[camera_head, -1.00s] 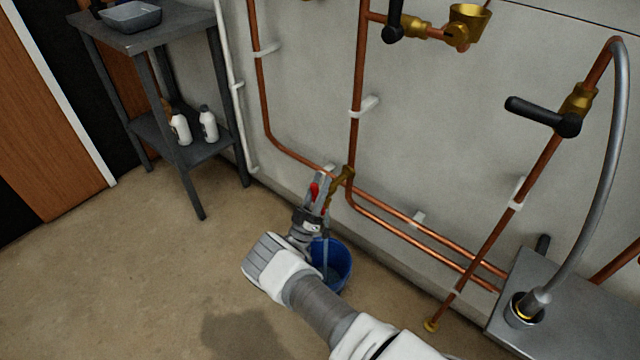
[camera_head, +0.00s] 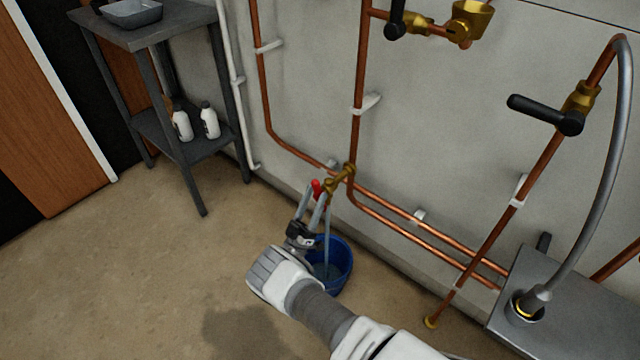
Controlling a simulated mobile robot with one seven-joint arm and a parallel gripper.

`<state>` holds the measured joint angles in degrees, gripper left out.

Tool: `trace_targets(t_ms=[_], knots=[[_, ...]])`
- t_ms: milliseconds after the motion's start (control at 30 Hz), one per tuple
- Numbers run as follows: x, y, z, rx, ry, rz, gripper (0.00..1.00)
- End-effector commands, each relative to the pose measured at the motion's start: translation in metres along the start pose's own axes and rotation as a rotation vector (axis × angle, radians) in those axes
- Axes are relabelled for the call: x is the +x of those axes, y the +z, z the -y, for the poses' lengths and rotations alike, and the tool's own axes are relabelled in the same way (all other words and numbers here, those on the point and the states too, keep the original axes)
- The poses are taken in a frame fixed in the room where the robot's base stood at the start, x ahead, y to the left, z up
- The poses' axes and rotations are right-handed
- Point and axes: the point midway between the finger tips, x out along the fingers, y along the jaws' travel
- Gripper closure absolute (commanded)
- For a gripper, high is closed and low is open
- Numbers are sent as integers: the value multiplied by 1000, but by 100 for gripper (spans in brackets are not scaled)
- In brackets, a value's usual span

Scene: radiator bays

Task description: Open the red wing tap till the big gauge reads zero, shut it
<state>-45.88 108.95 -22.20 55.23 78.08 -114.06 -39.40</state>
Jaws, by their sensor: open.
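The red wing tap (camera_head: 317,187) sits on a brass fitting (camera_head: 341,178) low on the wall, at the foot of a copper pipe. Only a small part of its red handle shows. A pale stream of water (camera_head: 327,240) runs down from the tap into a blue bucket (camera_head: 340,284) on the floor. My gripper (camera_head: 314,199) is open, its two fingers pointing up at the tap, with the red handle near their tips. I cannot tell whether they touch it. My gripper and wrist cover the bucket's left side. The big gauge is not in view.
Copper pipes (camera_head: 420,241) run along the wall close behind the tap. A black lever valve (camera_head: 545,114) and a grey metal box (camera_head: 575,305) with a hose are at the right. A dark shelf table (camera_head: 190,150) stands left. The floor between is clear.

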Motion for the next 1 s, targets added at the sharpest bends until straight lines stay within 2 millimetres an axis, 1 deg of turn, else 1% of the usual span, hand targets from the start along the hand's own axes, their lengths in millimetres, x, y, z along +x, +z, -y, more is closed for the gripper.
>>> trace_targets(t_ms=[33,100,200,400,567,1000], knots=[[-14,1,0,0,-3,2,37],[-28,0,1,1,-4,-1,37],[-45,0,0,1,-3,-2,37],[-63,0,0,0,-1,0,37],[-67,0,0,0,0,0,37],[-67,0,0,-1,0,1,37]])
